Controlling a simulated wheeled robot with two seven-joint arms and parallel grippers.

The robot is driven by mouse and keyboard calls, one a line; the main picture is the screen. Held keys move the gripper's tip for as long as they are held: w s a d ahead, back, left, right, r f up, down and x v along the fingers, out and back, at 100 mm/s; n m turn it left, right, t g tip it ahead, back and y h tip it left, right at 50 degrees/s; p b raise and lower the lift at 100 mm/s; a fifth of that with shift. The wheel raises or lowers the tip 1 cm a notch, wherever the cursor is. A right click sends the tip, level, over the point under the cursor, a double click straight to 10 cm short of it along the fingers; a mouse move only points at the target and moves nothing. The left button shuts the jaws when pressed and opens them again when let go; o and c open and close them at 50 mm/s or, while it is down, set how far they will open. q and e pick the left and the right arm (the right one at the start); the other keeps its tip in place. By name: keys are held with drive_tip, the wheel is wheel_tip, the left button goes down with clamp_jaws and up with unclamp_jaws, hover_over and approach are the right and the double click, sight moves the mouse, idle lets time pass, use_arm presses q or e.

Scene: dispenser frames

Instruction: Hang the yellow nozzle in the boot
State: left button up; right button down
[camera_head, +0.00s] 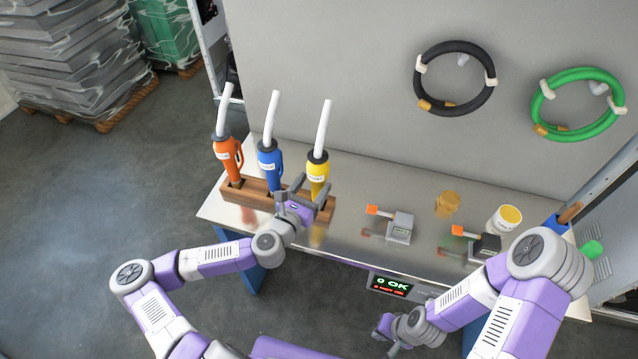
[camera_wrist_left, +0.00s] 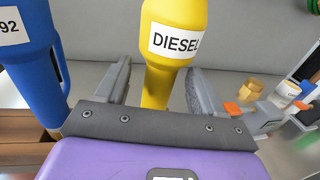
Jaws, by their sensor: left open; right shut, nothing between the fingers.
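The yellow nozzle (camera_head: 318,168), labelled DIESEL in the left wrist view (camera_wrist_left: 160,70), stands upright with its white spout up at the right end of a wooden holder (camera_head: 258,200). Its lower end is hidden behind my left gripper, so I cannot tell how it sits. No part is clearly marked as the boot. My left gripper (camera_head: 309,188) is open, with one finger on each side of the yellow nozzle's lower body. My right gripper (camera_head: 384,334) is shut and empty, low in front of the table.
A blue nozzle (camera_head: 269,162) and an orange nozzle (camera_head: 228,156) stand left of the yellow one. Two small devices (camera_head: 400,228) (camera_head: 486,246) and a yellow-topped tub (camera_head: 505,219) are on the table's right. Black (camera_head: 486,100) and green (camera_head: 612,118) hoses hang on the wall.

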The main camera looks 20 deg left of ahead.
use_arm(q)
drive_tip(key=x, duration=0.5)
drive_tip(key=shift+d+f+b, duration=0.15)
drive_tip(key=shift+f+b, duration=0.1)
drive_tip(key=shift+b, duration=0.1)
drive_tip(key=shift+s, duration=0.1)
clamp_jaws()
drive_tip(key=shift+r, duration=0.2)
